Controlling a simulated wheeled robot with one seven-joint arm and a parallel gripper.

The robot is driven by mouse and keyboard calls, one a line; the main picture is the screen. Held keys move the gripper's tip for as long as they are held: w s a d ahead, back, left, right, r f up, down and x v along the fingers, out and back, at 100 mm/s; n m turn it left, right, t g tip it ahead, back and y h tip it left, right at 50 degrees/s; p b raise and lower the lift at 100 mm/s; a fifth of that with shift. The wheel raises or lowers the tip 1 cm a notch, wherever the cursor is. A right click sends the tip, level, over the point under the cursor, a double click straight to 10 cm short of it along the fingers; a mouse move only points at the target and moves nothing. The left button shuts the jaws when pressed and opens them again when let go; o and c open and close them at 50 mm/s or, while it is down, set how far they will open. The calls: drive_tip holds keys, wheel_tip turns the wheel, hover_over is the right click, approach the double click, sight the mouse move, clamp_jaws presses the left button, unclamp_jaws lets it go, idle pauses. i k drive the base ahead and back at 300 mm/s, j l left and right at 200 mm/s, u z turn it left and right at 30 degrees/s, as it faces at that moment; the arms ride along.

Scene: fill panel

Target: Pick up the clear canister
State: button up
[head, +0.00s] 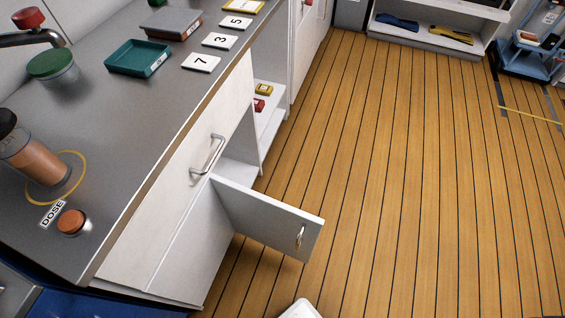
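A canister with a black top (35,153) stands on the grey counter at the left edge, in or over a yellow ring (79,160). Its wall looks see-through, with orange-brown contents inside. Its left side is partly cut off by the picture edge. No other clear canister shows. My gripper is not in view. A white rounded piece at the bottom edge may be part of my own body.
An orange button (71,222) sits by the DOSE label (52,214). A green-topped knob (50,64), teal tray (138,57) and number cards (201,62) are further back. A cabinet door (268,217) stands open over the floor.

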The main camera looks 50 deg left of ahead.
sight(21, 151)
drive_tip(key=i+j+u, duration=0.1)
drive_tip(key=u, duration=0.25)
drive_tip(key=i+u, duration=0.35)
drive_tip(key=l+u, duration=0.15)
drive_tip(key=u, duration=0.4)
drive_tip(key=k+j+u, duration=0.15)
drive_tip(key=u, duration=0.25)
drive_tip(key=k+j+u, duration=0.15)
drive_tip(key=u, duration=0.25)
